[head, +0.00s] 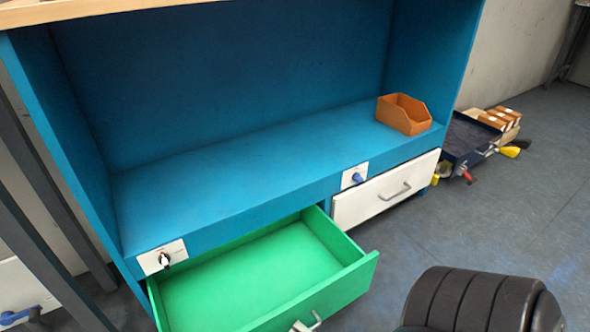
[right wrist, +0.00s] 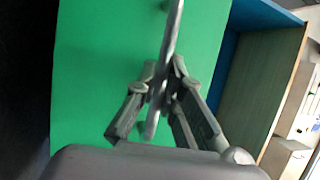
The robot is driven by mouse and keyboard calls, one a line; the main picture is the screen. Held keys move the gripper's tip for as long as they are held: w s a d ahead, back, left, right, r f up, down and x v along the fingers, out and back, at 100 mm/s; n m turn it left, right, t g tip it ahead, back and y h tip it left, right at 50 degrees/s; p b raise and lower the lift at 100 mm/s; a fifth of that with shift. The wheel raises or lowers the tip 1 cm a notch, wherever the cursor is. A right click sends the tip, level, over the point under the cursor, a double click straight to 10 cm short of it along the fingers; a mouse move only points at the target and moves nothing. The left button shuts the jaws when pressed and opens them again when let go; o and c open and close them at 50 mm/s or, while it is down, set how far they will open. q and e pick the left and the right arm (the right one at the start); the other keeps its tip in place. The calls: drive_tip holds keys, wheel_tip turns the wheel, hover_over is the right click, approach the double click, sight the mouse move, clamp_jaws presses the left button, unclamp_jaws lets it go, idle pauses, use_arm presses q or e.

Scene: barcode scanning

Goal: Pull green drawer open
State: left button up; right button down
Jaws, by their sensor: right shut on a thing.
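The green drawer (head: 255,275) stands pulled out from the lower left of the blue cabinet, and its empty inside shows in the head view. Its metal handle (head: 305,322) is at the bottom edge of that view. In the right wrist view the green front (right wrist: 100,60) fills much of the picture, with the grey handle bar (right wrist: 173,35) in front of it. My right gripper (right wrist: 165,82) is shut on this handle, a finger on either side. My left gripper is in neither view.
The blue cabinet (head: 210,190) has an orange bin (head: 404,114) on its shelf. A closed white drawer (head: 386,190) is right of the green one. A dark tray (head: 463,138) with tools and boxes lies on the floor at right. The grey floor (head: 540,190) in front is mostly clear.

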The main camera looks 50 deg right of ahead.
drive_tip(key=c, duration=1.7)
unclamp_jaws()
